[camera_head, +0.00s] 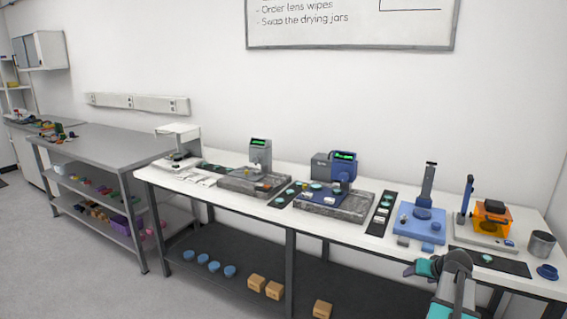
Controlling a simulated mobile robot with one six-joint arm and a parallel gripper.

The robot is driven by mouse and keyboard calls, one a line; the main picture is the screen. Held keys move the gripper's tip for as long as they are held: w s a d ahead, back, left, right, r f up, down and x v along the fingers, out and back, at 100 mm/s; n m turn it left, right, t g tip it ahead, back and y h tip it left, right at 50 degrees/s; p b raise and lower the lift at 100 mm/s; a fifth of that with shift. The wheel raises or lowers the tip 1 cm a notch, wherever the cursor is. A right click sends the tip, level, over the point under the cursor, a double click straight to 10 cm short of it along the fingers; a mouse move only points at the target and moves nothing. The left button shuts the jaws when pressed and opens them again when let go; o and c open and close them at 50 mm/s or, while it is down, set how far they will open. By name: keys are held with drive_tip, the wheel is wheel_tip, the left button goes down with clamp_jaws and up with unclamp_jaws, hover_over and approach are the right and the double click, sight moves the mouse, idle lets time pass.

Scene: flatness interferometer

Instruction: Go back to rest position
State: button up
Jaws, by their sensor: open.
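My gripper (410,268) is at the lower right, at the front edge of the white bench (185,199). It points left, with dark fingers and a teal part, and it is open. I see nothing between its fingers. My arm comes up from the bottom right behind it. A blue instrument base (419,224) with a dark upright column stands on the bench just beyond the gripper. The gripper appears apart from it.
An orange-hooded instrument (492,219) and a grey cup (541,243) stand right of the blue base. Two gauges on stone plates (335,203) stand mid-bench. The lower shelf (238,265) holds blue pieces and tan blocks. A grey table (103,145) stands left, with open floor before it.

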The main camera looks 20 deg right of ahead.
drive_tip(key=a+f+n+g+y, duration=0.1)
drive_tip(key=a+f+g+y, duration=0.1)
drive_tip(key=a+f, duration=0.85)
drive_tip(key=a+f+n+g+y, duration=0.1)
drive_tip(key=a+f+g, duration=0.1)
drive_tip(key=a+f, duration=0.8)
drive_tip(key=a+f+n+g+y, duration=0.15)
drive_tip(key=a+f, duration=0.45)
drive_tip(key=a, duration=0.9)
drive_tip(key=s+a+f+n+g, duration=0.1)
drive_tip(key=s+a+f+g, duration=0.1)
drive_tip(key=s+a+f, duration=0.4)
drive_tip(key=s+a+f+n+g, duration=0.1)
drive_tip(key=s+a+f+g, duration=0.2)
drive_tip(key=a, duration=0.5)
drive_tip(key=s+a+f+n+g, duration=0.1)
drive_tip(key=s+a+f, duration=0.1)
drive_tip(key=s, duration=0.5)
drive_tip(key=s+a+f+n+g+h, duration=0.1)
drive_tip(key=s+a+f, duration=0.1)
drive_tip(key=s+a, duration=0.3)
drive_tip(key=s, duration=0.3)
drive_tip(key=shift+s, duration=0.15)
drive_tip(key=shift+g+h, duration=0.25)
drive_tip(key=c, duration=0.7)
drive_tip(key=shift+c, duration=0.3)
